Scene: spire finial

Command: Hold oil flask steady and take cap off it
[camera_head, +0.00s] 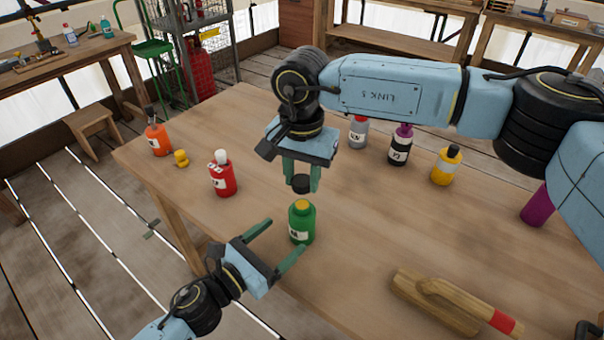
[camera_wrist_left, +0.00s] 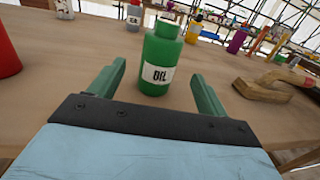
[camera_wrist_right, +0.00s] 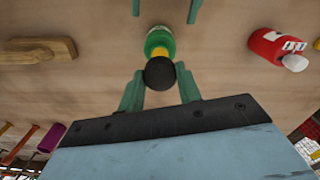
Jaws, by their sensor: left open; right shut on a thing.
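The green oil flask (camera_head: 302,226) stands upright near the table's front edge; its "OIL" label shows in the left wrist view (camera_wrist_left: 158,62). Its yellow neck (camera_head: 302,206) is bare on top. My right gripper (camera_head: 301,184) is shut on the black cap (camera_head: 301,184) and holds it just above the neck, apart from it in the head view. The cap also shows in the right wrist view (camera_wrist_right: 159,73).
A red bottle (camera_head: 222,178), a small yellow piece (camera_head: 181,158) and an orange bottle (camera_head: 158,139) stand to the left. Grey, black and yellow bottles (camera_head: 446,166) stand to the right. A wooden tool (camera_head: 440,300) lies at the front right.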

